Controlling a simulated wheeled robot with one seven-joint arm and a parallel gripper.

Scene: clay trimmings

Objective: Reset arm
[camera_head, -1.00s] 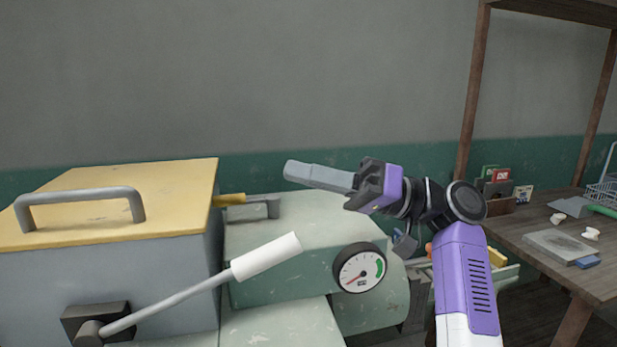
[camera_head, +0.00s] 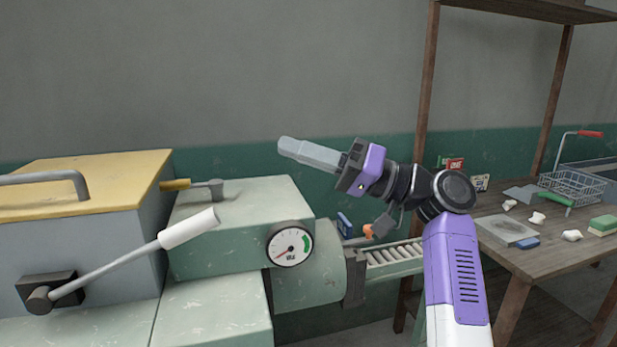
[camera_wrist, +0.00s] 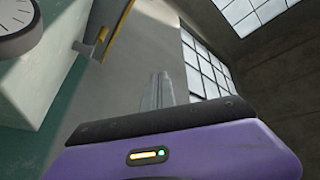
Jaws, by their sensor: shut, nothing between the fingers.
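My gripper (camera_head: 284,146) is raised in the middle of the head view, pointing left and slightly up. Its grey fingers are together and hold nothing. It is in the air in front of the grey wall, touching nothing. In the wrist view the shut fingers (camera_wrist: 153,88) point up toward the wall and windows.
A green machine with a pressure gauge (camera_head: 290,244), a white-handled lever (camera_head: 188,228) and a yellow-lidded box (camera_head: 105,195) stands at left. A roller track (camera_head: 395,255) lies behind my arm. At right, a wooden table (camera_head: 490,236) holds a wire basket (camera_head: 572,185) and clay lumps.

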